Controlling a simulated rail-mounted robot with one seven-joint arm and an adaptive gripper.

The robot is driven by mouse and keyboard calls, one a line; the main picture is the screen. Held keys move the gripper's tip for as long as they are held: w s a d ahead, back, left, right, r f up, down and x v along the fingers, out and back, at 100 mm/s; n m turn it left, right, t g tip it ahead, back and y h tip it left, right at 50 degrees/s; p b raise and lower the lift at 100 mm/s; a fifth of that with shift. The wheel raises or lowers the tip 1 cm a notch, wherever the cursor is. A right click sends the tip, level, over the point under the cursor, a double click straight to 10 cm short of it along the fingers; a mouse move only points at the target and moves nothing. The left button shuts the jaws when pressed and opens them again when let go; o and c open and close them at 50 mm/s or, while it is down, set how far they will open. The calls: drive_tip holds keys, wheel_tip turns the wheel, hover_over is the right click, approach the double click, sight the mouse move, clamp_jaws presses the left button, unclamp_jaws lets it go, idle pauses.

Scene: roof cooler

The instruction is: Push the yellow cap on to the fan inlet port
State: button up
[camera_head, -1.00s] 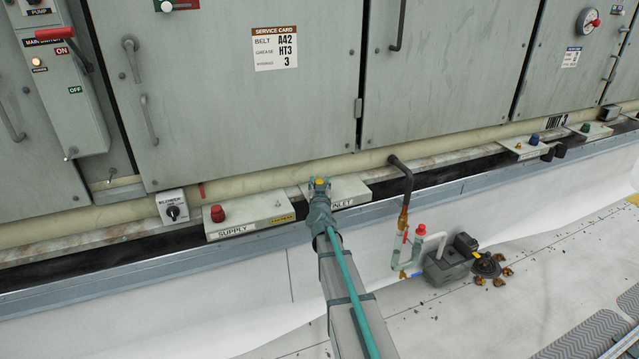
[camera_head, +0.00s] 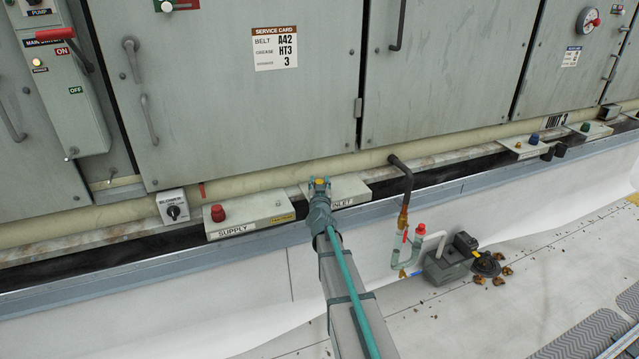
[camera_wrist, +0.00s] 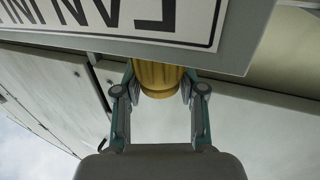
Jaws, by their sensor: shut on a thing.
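The yellow cap (camera_wrist: 157,78) is ribbed and sits between the fingers of my gripper (camera_wrist: 158,92) in the wrist view. My gripper is shut on it. The box's label (camera_wrist: 120,20) fills the top of the wrist view, cut off by the frame. The fan inlet port itself is hidden. I cannot tell whether the cap touches it.
The supply box (camera_head: 248,212) with a red cap (camera_head: 217,213) stands to the left. A dark bent pipe (camera_head: 407,180) rises close to the right of the inlet box. Grey cabinet doors (camera_head: 220,100) stand behind. A pump (camera_head: 448,263) sits lower right.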

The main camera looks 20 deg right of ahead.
drive_tip(key=shift+f+b, duration=0.5)
drive_tip(key=shift+f, duration=0.1)
drive_tip(key=o, duration=0.7)
drive_tip(key=shift+s, duration=0.1)
drive_tip(key=p+v, duration=0.1)
drive_tip(key=v, duration=0.9)
drive_tip(key=shift+s+a+p, duration=0.25)
drive_tip(key=shift+s+p, duration=0.1)
drive_tip(key=shift+p, duration=0.05)
idle(0.6)
